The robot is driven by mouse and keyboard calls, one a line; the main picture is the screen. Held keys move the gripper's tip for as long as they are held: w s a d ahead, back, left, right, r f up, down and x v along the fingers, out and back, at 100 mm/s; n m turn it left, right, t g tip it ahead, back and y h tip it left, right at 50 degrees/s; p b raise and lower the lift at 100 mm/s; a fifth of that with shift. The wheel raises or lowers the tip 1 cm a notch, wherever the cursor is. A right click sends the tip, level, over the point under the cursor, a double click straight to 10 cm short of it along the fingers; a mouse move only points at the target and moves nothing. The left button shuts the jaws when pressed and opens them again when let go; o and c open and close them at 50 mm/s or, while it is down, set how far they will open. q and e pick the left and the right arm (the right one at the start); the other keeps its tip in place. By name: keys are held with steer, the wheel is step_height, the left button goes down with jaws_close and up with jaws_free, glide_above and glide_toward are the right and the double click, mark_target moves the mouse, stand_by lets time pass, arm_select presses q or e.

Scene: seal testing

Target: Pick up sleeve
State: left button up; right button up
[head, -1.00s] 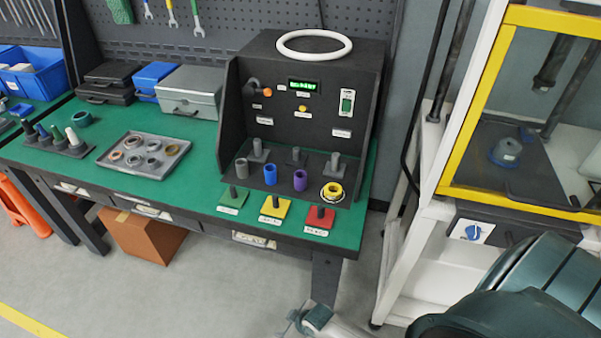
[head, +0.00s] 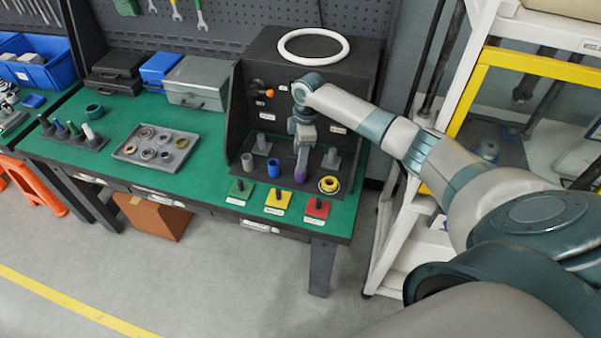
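My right arm reaches in from the right, and its gripper (head: 301,170) points down at the purple sleeve (head: 300,177) on the dark tester base. The gripper's fingers hide the sleeve's upper part. I cannot tell whether they are closed on it or only around it. A blue sleeve (head: 273,168) and a grey sleeve (head: 247,162) stand upright to the left of it. A yellow ring-shaped piece (head: 329,184) sits just to its right. My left gripper is not in view.
The black test box (head: 268,62) with a white ring (head: 313,47) on top stands behind the gripper. Green (head: 241,189), yellow (head: 278,201) and red (head: 316,208) plates line the front edge. A grey tray (head: 156,148) of rings lies left. A yellow-framed rack stands right.

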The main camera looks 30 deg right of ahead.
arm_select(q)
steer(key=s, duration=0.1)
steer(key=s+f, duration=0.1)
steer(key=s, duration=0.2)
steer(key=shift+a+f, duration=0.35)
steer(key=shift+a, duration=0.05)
arm_select(e)
steer(key=w+d+r, duration=0.2)
steer(key=d+r, duration=0.2)
steer(key=d, duration=0.1)
steer(key=shift+w+r, duration=0.35)
arm_select(q)
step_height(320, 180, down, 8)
steer(key=b, duration=0.7)
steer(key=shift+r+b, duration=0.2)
steer(key=shift+b, duration=0.15)
arm_select(e)
step_height(320, 180, down, 12)
steer(key=a, duration=0.1)
steer(key=shift+w+a, duration=0.15)
steer(key=shift+w, duration=0.2)
steer(key=shift+f, duration=0.15)
steer(key=f+b, duration=0.3)
steer(key=a+f+b, duration=0.1)
steer(key=f+b, duration=0.1)
steer(key=shift+w, duration=0.2)
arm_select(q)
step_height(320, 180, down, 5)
